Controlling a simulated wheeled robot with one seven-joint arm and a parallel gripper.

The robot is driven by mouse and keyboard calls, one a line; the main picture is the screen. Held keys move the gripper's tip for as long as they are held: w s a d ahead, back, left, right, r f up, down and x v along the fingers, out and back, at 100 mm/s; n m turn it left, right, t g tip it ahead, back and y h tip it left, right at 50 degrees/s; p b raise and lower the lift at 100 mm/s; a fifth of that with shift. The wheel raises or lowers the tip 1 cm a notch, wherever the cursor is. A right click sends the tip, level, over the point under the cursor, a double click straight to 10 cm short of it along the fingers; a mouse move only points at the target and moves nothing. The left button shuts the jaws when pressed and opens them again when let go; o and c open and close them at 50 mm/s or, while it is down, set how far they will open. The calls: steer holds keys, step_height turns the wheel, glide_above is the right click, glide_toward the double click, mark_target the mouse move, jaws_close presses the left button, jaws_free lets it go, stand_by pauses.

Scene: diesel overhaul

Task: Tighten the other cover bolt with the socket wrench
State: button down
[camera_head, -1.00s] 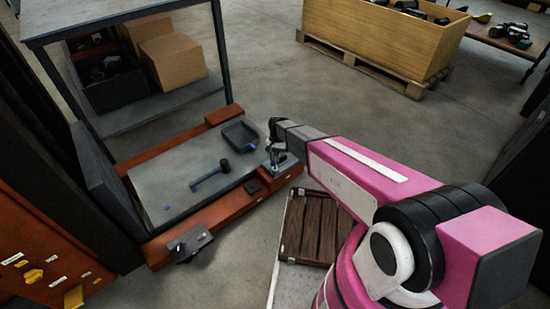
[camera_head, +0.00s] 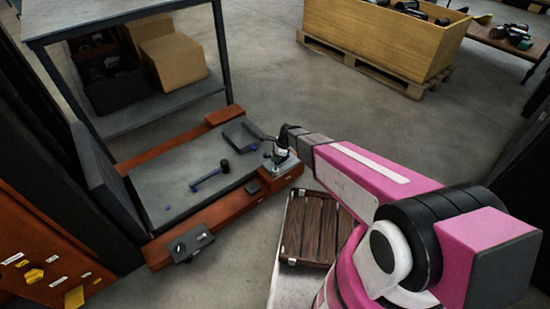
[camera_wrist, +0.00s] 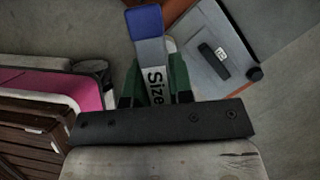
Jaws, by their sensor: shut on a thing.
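My gripper (camera_wrist: 155,92), with green fingers, is shut on the socket wrench. In the head view my gripper (camera_head: 281,150) is low over the metal cover block (camera_head: 280,163) at the right corner of the low platform. A dark bar, seemingly the wrench handle, points back left from it. The cover bolts and the socket end are hidden or too small, so I cannot tell whether the socket sits on a bolt.
A blue-handled hammer (camera_head: 210,176) and a dark pan (camera_head: 238,134) lie on the grey platform (camera_head: 160,185). A grey case (camera_head: 190,243) lies on the orange front beam. A slatted brown crate (camera_head: 310,228) stands right of the platform.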

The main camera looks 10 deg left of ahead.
steer(key=m+t, duration=0.1)
steer(key=m, duration=0.2)
steer(key=m+t, duration=0.1)
steer(key=m, duration=0.3)
steer(key=shift+w+f+t, duration=0.1)
steer(key=shift+w+t, duration=0.1)
steer(key=shift+t, duration=0.2)
steer(key=m, duration=0.2)
steer(key=m+t+h, duration=0.1)
steer(key=m, duration=0.4)
steer(key=shift+w+a+t+h, duration=0.2)
steer(key=shift+w+t+h, duration=0.05)
steer(key=shift+t+h, duration=0.15)
